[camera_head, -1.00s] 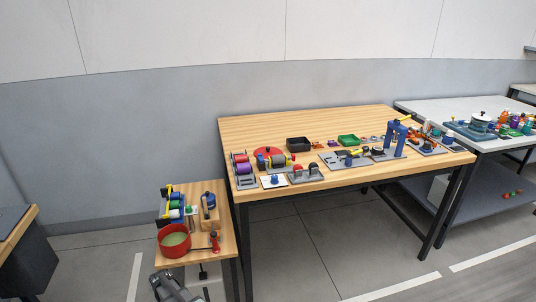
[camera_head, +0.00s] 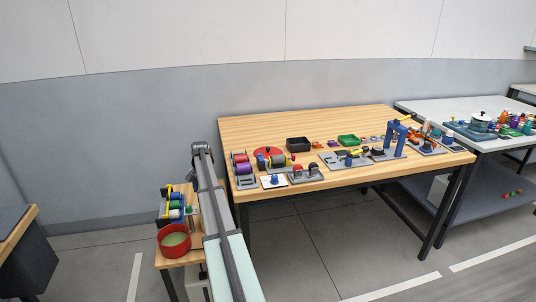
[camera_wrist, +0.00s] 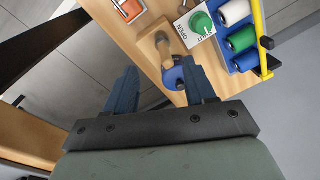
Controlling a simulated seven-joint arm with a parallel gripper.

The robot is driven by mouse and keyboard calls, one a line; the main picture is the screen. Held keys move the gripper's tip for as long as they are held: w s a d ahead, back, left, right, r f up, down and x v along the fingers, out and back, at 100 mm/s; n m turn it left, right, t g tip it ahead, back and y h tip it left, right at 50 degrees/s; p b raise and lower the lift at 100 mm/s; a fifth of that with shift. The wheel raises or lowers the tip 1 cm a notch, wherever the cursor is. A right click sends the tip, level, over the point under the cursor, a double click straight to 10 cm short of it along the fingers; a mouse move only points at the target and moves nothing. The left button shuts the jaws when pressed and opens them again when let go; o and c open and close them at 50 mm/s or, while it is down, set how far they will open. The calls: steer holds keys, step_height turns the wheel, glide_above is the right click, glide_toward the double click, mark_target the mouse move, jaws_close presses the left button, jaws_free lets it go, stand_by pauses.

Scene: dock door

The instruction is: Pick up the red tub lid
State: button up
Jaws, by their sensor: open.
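A flat red disc (camera_head: 268,151), which looks like the red tub lid, lies on the large wooden table (camera_head: 330,122) near its left end, partly hidden behind spools. A round red tub (camera_head: 174,240) with a greenish inside stands on the small wooden table. My gripper (camera_wrist: 162,84) is open with nothing between its fingers in the wrist view. It hangs over the edge of the small table, close to a wooden piece and a blue round part. In the head view my arm reaches up between the two tables. The disc is not in the wrist view.
The small table holds a wooden block with a peg (camera_wrist: 157,47), a blue round part (camera_wrist: 176,75), a green knob (camera_wrist: 200,23) and a spool rack with a yellow bar (camera_wrist: 262,38).

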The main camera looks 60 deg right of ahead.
steer(key=s+d+r+m+t+h, duration=0.1)
steer(key=s+d+r+m, duration=0.2)
steer(key=d+r, duration=1.45)
step_height(320, 180, up, 6)
steer(key=m+g+y, duration=0.1)
steer(key=g, duration=0.1)
glide_above(268, 150)
steer(key=f, duration=0.8)
steer(key=shift+w+d, duration=0.15)
steer(key=shift+d, duration=0.2)
steer(key=shift+w+d+f, duration=0.15)
steer(key=shift+f, duration=2.6)
jaws_close()
